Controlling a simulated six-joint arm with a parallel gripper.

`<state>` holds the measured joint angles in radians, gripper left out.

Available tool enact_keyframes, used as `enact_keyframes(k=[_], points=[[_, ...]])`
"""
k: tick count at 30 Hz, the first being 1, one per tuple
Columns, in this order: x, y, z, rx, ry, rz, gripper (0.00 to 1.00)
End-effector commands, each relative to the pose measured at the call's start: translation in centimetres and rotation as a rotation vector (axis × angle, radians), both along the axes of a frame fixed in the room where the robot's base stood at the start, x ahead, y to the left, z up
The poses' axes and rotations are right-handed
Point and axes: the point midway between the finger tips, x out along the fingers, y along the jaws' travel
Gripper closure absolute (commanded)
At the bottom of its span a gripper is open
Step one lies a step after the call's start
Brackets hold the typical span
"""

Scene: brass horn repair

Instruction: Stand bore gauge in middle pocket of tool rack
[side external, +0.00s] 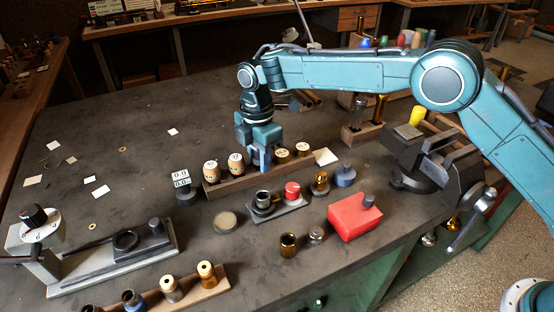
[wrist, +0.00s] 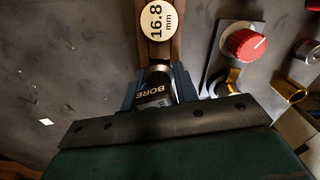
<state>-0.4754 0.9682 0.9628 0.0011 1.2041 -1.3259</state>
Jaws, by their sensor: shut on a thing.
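My gripper (side external: 260,165) points down over the middle of a long wooden rack (side external: 222,187). In the wrist view, its fingers (wrist: 155,82) are shut on a dark cylinder with a silvery end and the lettering "BORE", the bore gauge (wrist: 152,93). The gauge is in line with the rack (wrist: 158,52), next to a round-topped piece marked "16.8 mm" (wrist: 158,20). In the side view the fingers hide the gauge. I cannot tell whether its foot is in a pocket or just above it.
Labelled pieces stand in the rack on both sides of my gripper, such as one on the left (side external: 211,172). A vise (side external: 435,160) stands right.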

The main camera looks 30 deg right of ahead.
Motion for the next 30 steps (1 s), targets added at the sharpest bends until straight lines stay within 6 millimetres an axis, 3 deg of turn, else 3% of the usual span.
enact_keyframes(k=[30], points=[[0.0, 0.0, 1.7, 0.001, -0.002, 0.0, 1.0]])
